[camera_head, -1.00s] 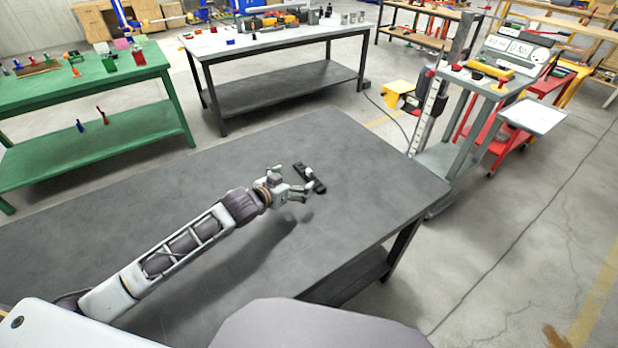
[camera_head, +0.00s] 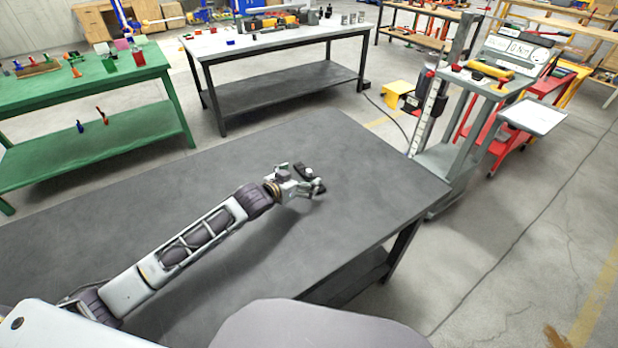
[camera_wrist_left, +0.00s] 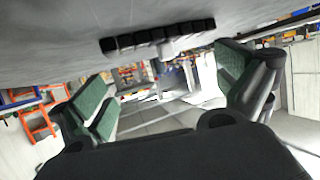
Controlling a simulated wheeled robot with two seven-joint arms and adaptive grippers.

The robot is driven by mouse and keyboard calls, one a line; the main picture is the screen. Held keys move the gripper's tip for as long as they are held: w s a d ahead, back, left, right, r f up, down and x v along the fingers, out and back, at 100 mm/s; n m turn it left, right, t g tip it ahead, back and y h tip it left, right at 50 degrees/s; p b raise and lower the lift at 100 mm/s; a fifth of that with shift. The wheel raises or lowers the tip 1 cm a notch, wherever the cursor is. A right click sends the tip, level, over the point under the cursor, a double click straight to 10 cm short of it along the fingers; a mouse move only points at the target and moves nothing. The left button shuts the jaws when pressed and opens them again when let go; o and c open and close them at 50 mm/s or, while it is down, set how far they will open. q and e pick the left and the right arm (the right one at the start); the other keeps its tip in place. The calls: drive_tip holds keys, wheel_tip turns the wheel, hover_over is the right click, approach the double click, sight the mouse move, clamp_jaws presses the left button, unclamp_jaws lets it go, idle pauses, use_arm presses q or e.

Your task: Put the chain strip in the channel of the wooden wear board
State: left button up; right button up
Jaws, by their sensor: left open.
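A short black segmented bar with a pale block at its middle, which looks like the chain strip (camera_head: 304,171), lies on the dark grey table. My left gripper (camera_head: 302,182) is open right beside it and hides part of it in the head view. In the left wrist view the strip (camera_wrist_left: 132,43) lies across the top, beyond and between the spread green-padded fingers (camera_wrist_left: 168,70), with nothing held. I cannot make out the wooden wear board for sure; a small brown wooden piece (camera_head: 38,69) lies on the green table. My right gripper is not in view.
The dark grey table (camera_head: 370,190) is otherwise clear. A green table (camera_head: 120,82) stands at the left and a light-topped bench (camera_head: 290,38) behind, both with small items. A grey cart (camera_head: 470,92) with a yellow item stands past the table's right end.

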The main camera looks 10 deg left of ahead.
sight(311, 172)
use_arm(q)
drive_tip(key=shift+x, duration=2.5)
drive_tip(key=shift+r, duration=0.2)
drive_tip(key=shift+f, duration=0.1)
clamp_jaws()
